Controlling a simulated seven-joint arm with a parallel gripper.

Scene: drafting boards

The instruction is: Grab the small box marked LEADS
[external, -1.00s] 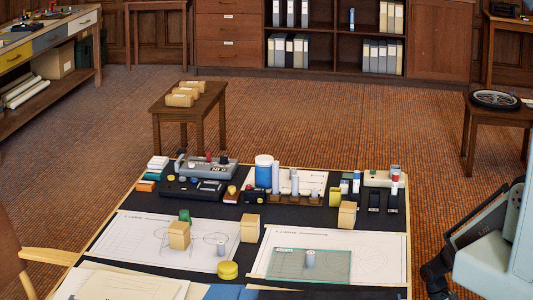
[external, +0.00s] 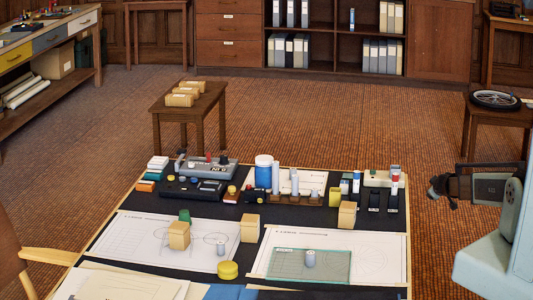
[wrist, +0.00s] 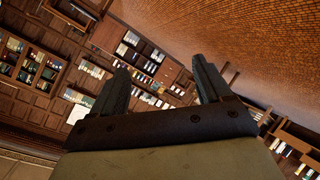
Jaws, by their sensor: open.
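No lettering that reads LEADS is legible in the external view, so I cannot tell which small box it is. My gripper (external: 438,188) is off the board's right side, pointing left, apart from everything. The wrist view shows its two fingers (wrist: 160,78) spread with nothing between them; that view holds only shelves and floor.
Tan blocks (external: 179,235) (external: 249,228) (external: 347,215) stand on the board. A blue and white jar (external: 264,171), grey cylinders and a grey device (external: 207,168) crowd its back. A yellow round tin (external: 228,270) sits in front. A stool with a wheel (external: 495,99) stands right.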

